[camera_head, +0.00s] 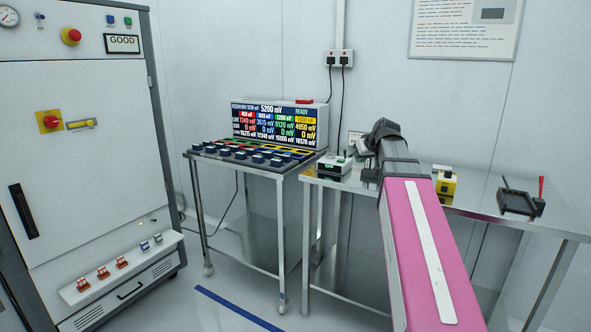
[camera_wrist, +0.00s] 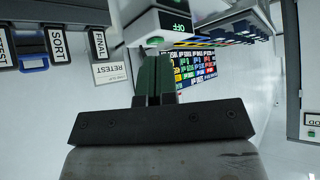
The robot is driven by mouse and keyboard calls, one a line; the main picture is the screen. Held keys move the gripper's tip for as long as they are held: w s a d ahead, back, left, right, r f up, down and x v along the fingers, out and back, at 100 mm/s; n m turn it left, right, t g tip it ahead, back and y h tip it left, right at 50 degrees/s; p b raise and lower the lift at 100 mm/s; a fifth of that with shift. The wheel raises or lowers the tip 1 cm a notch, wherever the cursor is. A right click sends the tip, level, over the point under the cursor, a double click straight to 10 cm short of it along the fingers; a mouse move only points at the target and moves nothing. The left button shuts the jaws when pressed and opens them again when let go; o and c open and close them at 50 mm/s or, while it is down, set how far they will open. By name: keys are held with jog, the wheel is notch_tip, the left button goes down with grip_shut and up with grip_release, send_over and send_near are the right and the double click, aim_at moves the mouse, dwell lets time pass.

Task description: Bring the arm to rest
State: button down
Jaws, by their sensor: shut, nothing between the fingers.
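My gripper (camera_wrist: 155,78) is shut with nothing between its fingers in the wrist view. My arm (camera_head: 425,250) reaches over the steel table (camera_head: 480,208) in the head view, with its dark wrist end above the tabletop. A white box (camera_wrist: 160,22) with a green button and a dark label stands just beyond the fingertips in the wrist view. The white box also shows in the head view (camera_head: 335,165), left of the wrist. I cannot tell whether the fingers touch it.
A cart (camera_head: 240,163) with a tray of dark blocks and a display (camera_head: 280,122) stands left of the table. A yellow device (camera_head: 446,186) and a black holder (camera_head: 517,203) sit right of my arm. A tall cabinet (camera_head: 85,150) stands at left. Open floor lies between cabinet and cart.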

jog(key=shift+m+g+h, duration=0.4)
jog(key=shift+m+g, duration=0.2)
jog(key=shift+g, duration=0.3)
jog(key=s+f, duration=0.1)
jog(key=f, duration=0.3)
jog(key=s+a+f, duration=0.1)
jog(key=f, duration=0.3)
jog(key=s+f, duration=0.1)
jog(key=f, duration=0.3)
jog(key=shift+s+a, duration=0.1)
jog(key=shift+a, duration=0.25)
jog(key=s+a+f+m+g+h, duration=0.1)
jog(key=s+f+g, duration=0.1)
jog(key=s+f, duration=0.4)
jog(key=s+a+f+m+g+h, duration=0.1)
jog(key=s+f+g, duration=0.1)
jog(key=s+f, duration=0.5)
jog(key=s+a+f+g, duration=0.1)
jog(key=s+f, duration=0.5)
jog(key=f, duration=1)
jog(key=shift+s+m+g+h, duration=0.4)
jog(key=shift+g, duration=0.3)
jog(key=shift+a+f, duration=0.1)
